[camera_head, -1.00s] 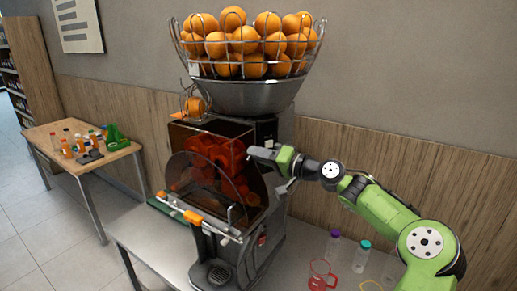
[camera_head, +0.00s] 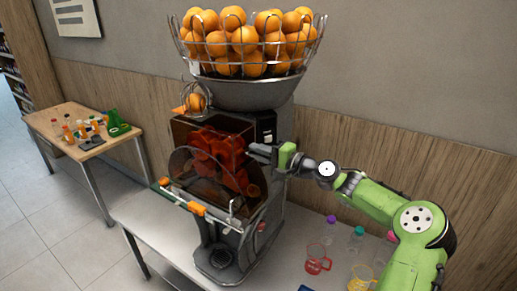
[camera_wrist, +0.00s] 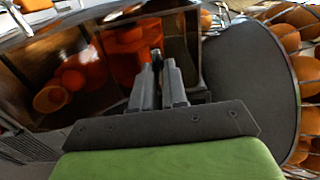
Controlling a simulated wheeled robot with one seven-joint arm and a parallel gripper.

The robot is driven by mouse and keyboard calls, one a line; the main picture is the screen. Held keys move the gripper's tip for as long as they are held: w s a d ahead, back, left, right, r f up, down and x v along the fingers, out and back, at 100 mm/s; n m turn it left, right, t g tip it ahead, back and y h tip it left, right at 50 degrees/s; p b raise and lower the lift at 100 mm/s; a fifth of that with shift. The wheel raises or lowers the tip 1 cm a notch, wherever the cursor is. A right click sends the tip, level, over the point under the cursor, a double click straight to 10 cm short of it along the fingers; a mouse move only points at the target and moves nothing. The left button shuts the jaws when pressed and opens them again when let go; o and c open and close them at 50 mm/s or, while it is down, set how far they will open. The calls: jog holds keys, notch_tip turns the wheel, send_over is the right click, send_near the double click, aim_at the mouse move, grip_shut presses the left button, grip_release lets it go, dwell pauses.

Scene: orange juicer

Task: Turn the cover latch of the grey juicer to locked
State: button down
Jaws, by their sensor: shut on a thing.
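The grey juicer (camera_head: 262,222) stands on a metal counter with a dark see-through cover (camera_head: 212,170) over its orange-red pressing parts. My gripper (camera_head: 256,153) is at the upper right edge of the cover, reaching in from the right. In the wrist view my gripper (camera_wrist: 158,62) has its two fingers close together, pointing at the right edge of the cover window. It is shut on a small part there, seemingly the cover latch. The fingers hide that part, so I cannot tell its angle.
A wire basket of oranges (camera_head: 250,45) sits on top of the juicer. A red jug (camera_head: 318,259), a yellow jug (camera_head: 361,277) and bottles stand on the counter at right, below my arm. A wooden side table (camera_head: 75,135) holds several bottles at left.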

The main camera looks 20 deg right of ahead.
dwell(0.4)
jog(key=c, duration=1.2)
grip_release()
jog(key=shift+o, duration=0.2)
jog(key=b+v, duration=0.1)
jog(key=v, duration=1.4)
jog(key=shift+s+d+b, duration=0.25)
jog(key=shift+s+b, duration=0.05)
